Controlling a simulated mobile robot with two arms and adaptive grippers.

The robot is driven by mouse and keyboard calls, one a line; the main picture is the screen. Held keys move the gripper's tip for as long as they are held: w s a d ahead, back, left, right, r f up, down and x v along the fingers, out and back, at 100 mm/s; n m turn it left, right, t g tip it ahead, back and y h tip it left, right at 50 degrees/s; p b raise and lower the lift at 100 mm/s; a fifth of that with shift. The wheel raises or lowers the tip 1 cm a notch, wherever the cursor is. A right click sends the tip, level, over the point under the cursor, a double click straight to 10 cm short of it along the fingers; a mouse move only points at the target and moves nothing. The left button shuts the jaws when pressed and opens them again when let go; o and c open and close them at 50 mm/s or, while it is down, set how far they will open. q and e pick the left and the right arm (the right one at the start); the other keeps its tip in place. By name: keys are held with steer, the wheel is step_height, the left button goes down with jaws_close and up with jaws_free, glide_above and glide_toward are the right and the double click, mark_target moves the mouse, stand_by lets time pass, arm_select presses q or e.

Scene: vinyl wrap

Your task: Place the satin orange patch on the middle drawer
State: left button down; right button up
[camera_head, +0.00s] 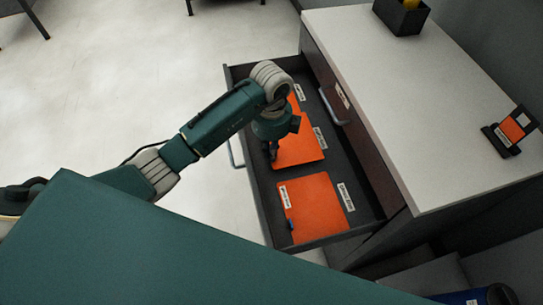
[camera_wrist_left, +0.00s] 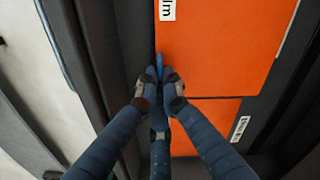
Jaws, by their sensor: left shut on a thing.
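My left gripper (camera_head: 273,157) reaches down into an open dark drawer (camera_head: 368,205). It is shut on the blue tab (camera_wrist_left: 159,66) at the lower left corner of an orange patch (camera_wrist_left: 215,45), seen clearly in the left wrist view. In the head view this patch (camera_head: 300,153) is partly hidden by the gripper. A second orange patch (camera_head: 315,205) with its own blue tab (camera_head: 290,224) lies nearer in the drawer. More orange (camera_head: 293,104) shows behind the wrist; I cannot tell whether it is separate. The label wording is too small to identify satin. My right gripper is not in view.
The cabinet (camera_head: 400,70) stands right of the drawer, with a closed drawer front and handle (camera_head: 333,107) above. On its top are a dark box (camera_head: 401,17) and a small stand with an orange card (camera_head: 511,129). Clear floor (camera_head: 120,80) lies to the left.

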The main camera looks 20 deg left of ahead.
arm_select(q)
step_height(320, 180, down, 3)
steer(key=shift+r, duration=0.1)
steer(key=shift+f, duration=0.2)
steer(key=c, duration=1.9)
jaws_free()
steer(key=shift+c, duration=0.2)
steer(key=shift+r, duration=0.1)
step_height(320, 180, up, 12)
steer(key=p, duration=1)
steer(key=shift+r+p, duration=0.1)
steer(key=shift+p, duration=0.25)
